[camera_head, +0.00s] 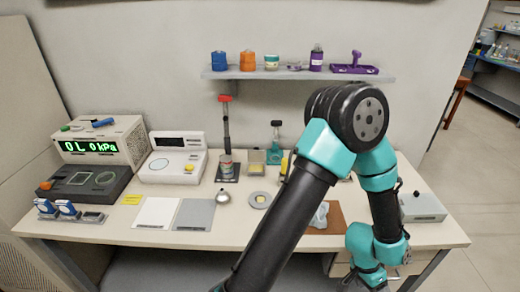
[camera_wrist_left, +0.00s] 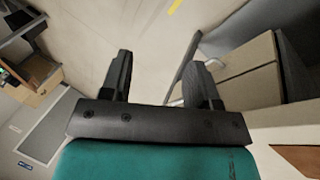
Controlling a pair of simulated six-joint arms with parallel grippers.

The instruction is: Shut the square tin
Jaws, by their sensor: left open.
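No thing shows clearly as a square tin. A flat grey box (camera_head: 422,207) lies at the right end of the table, with a dark label on its front. A small boxy container with something yellow (camera_head: 257,161) stands near the table's middle back; its lid is too small to judge. In the left wrist view my left gripper (camera_wrist_left: 160,70) is open and empty, its two dark fingers apart over bare floor. In the head view that arm rises in front of the table and bends down at the right front, hiding part of the tabletop. My right gripper is in neither view.
The table (camera_head: 120,228) holds a pressure display (camera_head: 100,145), a white scale (camera_head: 173,165), a white sheet (camera_head: 156,212), a grey sheet (camera_head: 195,214) and a brown board (camera_head: 334,222). A shelf (camera_head: 300,74) hangs behind. Drawers (camera_wrist_left: 250,75) are beside my left gripper.

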